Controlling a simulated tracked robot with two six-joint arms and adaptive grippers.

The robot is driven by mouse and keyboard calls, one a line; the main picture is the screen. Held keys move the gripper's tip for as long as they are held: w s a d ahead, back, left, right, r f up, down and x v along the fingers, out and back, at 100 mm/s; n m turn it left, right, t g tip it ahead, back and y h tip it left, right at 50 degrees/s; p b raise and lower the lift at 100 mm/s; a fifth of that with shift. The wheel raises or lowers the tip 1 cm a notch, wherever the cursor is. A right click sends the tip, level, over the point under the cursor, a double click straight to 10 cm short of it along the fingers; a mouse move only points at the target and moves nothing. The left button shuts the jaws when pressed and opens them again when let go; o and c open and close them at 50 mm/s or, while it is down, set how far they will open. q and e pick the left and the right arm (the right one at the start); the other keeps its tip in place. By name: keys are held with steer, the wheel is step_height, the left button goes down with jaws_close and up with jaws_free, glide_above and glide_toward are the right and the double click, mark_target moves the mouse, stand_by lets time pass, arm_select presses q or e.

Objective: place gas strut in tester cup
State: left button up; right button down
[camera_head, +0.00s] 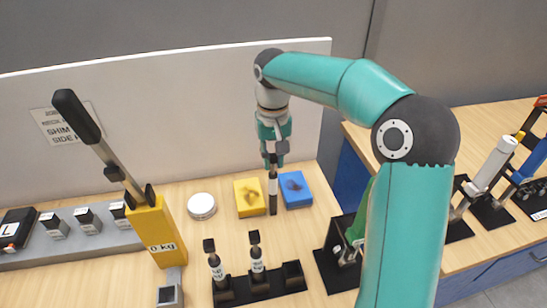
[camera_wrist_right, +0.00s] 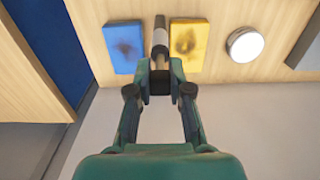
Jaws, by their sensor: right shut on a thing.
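My right gripper (camera_head: 274,160) is shut on a gas strut (camera_head: 273,190), which hangs upright with its dark lower end down. The strut is in front of the gap between a yellow and a blue block. In the right wrist view the gripper (camera_wrist_right: 160,78) holds the strut (camera_wrist_right: 159,40) at its end, between the fingertips. The yellow tester (camera_head: 158,232) reads "0 kg" and has a long black-handled lever tilted up to the left. A small grey square part with a dark opening (camera_head: 170,294) sits at its foot and may be the cup. My left gripper is out of view.
A black rack (camera_head: 232,291) at the front holds two upright struts, with a free slot on its right. A yellow block (camera_head: 249,210), a blue block (camera_head: 294,203) and a round white tin (camera_head: 201,206) lie behind. A white panel (camera_head: 190,115) stands at the back.

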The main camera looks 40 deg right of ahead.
steer(key=c, duration=1.1)
jaws_free()
